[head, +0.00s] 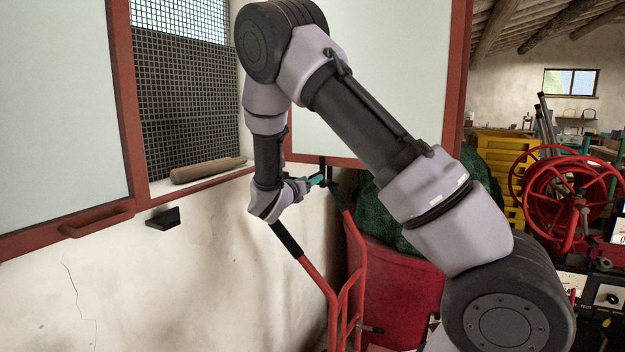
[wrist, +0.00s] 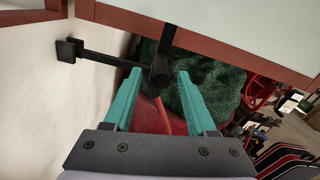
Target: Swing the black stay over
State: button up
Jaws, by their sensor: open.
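The black stay (wrist: 100,57) shows in the wrist view as a thin bar running right from a small black block on the wall, towards the space between my fingertips. A black upright piece (wrist: 168,38) hangs from the shutter's lower edge, with a round dark end below it; I cannot tell whether these join the stay. My gripper (wrist: 157,72) is open, its teal fingers either side of that dark end, with gaps. In the head view my gripper (head: 318,180) is below the right shutter (head: 320,100), and my arm partly hides the area.
A red hand truck (head: 318,275) with black grips stands just below my gripper. Behind it is a red bin (head: 400,290) with green netting. The left shutter (head: 60,110) stands by the meshed window; a black bracket (head: 163,218) is on the wall. A red reel (head: 560,190) stands right.

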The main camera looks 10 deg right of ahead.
jog(key=shift+x, duration=1.2)
grip_shut()
dwell(0.6)
